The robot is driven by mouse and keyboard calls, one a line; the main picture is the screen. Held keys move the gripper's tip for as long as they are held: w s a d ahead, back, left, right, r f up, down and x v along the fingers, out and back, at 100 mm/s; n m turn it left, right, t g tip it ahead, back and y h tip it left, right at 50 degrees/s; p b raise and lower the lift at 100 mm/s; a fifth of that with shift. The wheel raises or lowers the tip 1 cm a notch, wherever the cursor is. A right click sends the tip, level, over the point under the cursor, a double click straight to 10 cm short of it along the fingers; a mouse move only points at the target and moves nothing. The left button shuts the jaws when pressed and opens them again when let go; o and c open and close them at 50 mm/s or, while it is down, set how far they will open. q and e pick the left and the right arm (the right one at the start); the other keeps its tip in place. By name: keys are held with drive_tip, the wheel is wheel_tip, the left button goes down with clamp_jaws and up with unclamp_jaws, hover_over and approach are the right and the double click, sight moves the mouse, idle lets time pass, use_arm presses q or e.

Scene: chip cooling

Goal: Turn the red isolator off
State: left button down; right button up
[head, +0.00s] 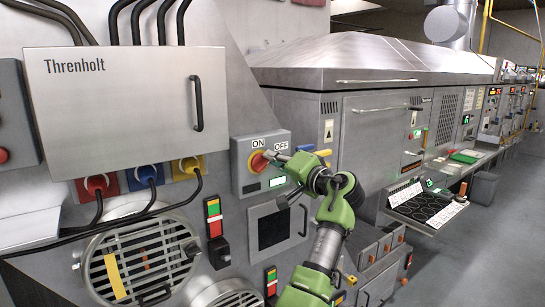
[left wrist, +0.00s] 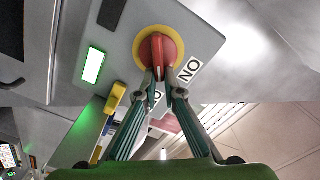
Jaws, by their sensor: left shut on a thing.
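The red isolator (head: 257,162) is a red rotary knob on a yellow disc, on a grey box marked ON and OFF. My left gripper (head: 273,160) reaches it from the right, with fingertips at the knob. In the left wrist view, the red handle (left wrist: 157,52) stands upright in the picture, and its lower end is between the fingertips of my left gripper (left wrist: 159,88). The gripper is shut on it. The ON label (left wrist: 189,70) shows beside the knob there; the OFF label is mostly hidden behind the fingers. My right gripper is not in view.
A lit green display (head: 277,182) is below the knob, and a yellow handle (head: 316,153) is to the right. The Threnholt cabinet (head: 125,110) with a black handle stands left. A small dark-windowed door (head: 272,231) is below. Open floor (head: 480,240) lies at right.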

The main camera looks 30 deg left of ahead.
use_arm(q)
drive_tip(key=shift+w+f+m+p, duration=0.15)
drive_tip(key=shift+m+p, duration=0.25)
drive_tip(key=shift+m, duration=0.75)
drive_tip(key=shift+f+m+p, duration=0.25)
drive_tip(key=shift+m+p, duration=0.15)
drive_tip(key=shift+m, duration=0.7)
drive_tip(key=shift+w+f+m+p, duration=0.15)
drive_tip(key=shift+m+p, duration=0.25)
drive_tip(key=shift+m, duration=0.75)
drive_tip(key=shift+s, duration=0.1)
drive_tip(key=c, duration=2.2)
unclamp_jaws()
drive_tip(key=shift+o, duration=0.2)
drive_tip(key=shift+a+f, duration=0.2)
